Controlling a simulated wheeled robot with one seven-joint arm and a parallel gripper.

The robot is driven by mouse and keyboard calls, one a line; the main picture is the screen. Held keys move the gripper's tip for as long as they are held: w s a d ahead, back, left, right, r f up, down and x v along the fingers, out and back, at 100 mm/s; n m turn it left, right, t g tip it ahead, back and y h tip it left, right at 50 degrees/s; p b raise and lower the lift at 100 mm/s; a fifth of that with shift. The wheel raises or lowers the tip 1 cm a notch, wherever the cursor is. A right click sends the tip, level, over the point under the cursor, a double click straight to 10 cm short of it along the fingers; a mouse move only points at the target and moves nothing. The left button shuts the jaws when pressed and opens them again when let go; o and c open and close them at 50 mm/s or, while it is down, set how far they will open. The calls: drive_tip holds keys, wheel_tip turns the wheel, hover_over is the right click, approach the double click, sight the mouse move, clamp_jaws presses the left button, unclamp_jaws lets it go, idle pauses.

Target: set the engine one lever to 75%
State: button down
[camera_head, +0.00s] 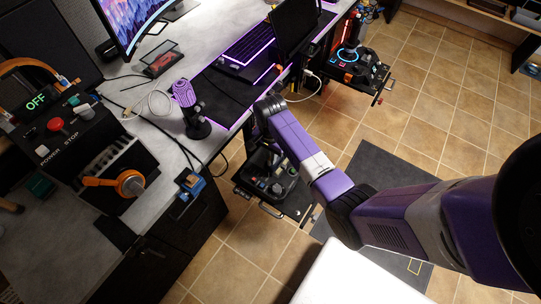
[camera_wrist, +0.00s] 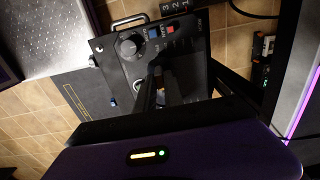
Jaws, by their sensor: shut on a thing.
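A black throttle panel (camera_wrist: 135,72) with a round knob, a blue button and a red button shows in the wrist view. It also shows in the head view (camera_head: 272,178), low beside the desk. My gripper (camera_wrist: 157,88) reaches over the panel in the wrist view, dark against dark. It is shut on what looks like a lever there, mostly hidden by the fingers. I cannot tell which engine lever it is or its exact setting. In the head view my arm hides the gripper.
The desk (camera_head: 213,82) with a keyboard (camera_head: 250,45) and a purple microphone (camera_head: 190,105) lies left of my arm. A second control panel (camera_head: 360,65) stands farther back. A box marked OFF (camera_head: 75,125) is at the left. Tiled floor (camera_head: 440,110) is open at the right.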

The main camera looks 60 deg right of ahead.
drive_tip(key=w+b, duration=0.2)
drive_tip(key=w, duration=0.4)
drive_tip(key=shift+a, duration=0.1)
drive_tip(key=c, duration=1.4)
unclamp_jaws()
drive_tip(key=shift+c, duration=0.2)
wheel_tip(320, 180, up, 8)
drive_tip(key=shift+f, duration=0.1)
